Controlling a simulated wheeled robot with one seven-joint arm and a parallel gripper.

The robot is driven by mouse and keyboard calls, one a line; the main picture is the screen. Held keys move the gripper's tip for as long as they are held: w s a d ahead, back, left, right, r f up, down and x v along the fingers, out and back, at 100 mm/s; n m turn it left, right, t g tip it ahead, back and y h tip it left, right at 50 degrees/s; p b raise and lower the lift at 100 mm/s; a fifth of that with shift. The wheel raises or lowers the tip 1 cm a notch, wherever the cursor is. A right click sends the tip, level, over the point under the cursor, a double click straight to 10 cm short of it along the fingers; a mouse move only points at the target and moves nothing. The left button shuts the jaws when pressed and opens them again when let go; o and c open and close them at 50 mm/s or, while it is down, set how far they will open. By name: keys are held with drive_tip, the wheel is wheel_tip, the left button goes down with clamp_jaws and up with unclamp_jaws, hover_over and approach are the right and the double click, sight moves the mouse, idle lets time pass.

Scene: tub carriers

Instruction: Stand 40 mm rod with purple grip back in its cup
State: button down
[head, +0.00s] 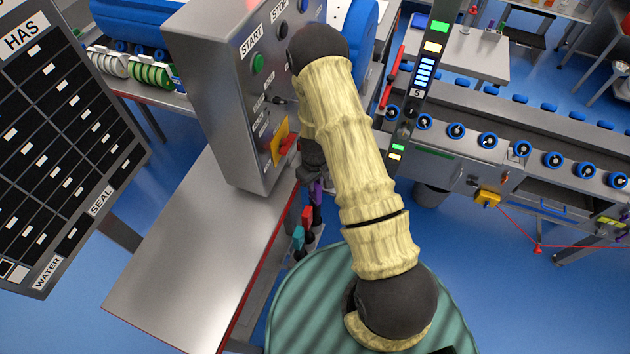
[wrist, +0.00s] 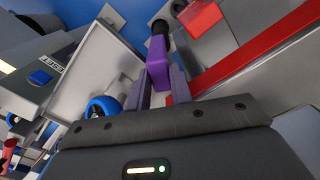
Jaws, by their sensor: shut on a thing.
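The rod's purple grip (wrist: 157,62) is between the two fingers of my gripper (wrist: 161,76) in the wrist view, and the gripper is shut on it. A dark round part (wrist: 161,28) shows just beyond the grip; I cannot tell whether it belongs to the rod or to a cup. In the head view the purple grip (head: 317,192) shows as a small patch below my gripper (head: 313,172), beside the red-edged steel table. My arm hides part of this area. I cannot make out the rod's lower end or whether it is inside a cup.
A red grip (head: 307,215) and a teal grip (head: 298,237) stand close by in a row along the table edge (head: 236,318). The red one is near the purple grip in the wrist view (wrist: 201,17). A steel control box (head: 226,80) rises beside my arm.

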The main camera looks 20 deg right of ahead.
drive_tip(key=shift+f+b, duration=0.9)
drive_tip(key=shift+f, duration=0.4)
drive_tip(key=c, duration=1.2)
unclamp_jaws()
drive_tip(key=shift+o, duration=0.2)
drive_tip(key=shift+r, duration=0.1)
wheel_tip(320, 180, up, 17)
drive_tip(key=b, duration=0.3)
drive_tip(key=shift+r+b, duration=0.15)
drive_tip(key=shift+b, duration=0.15)
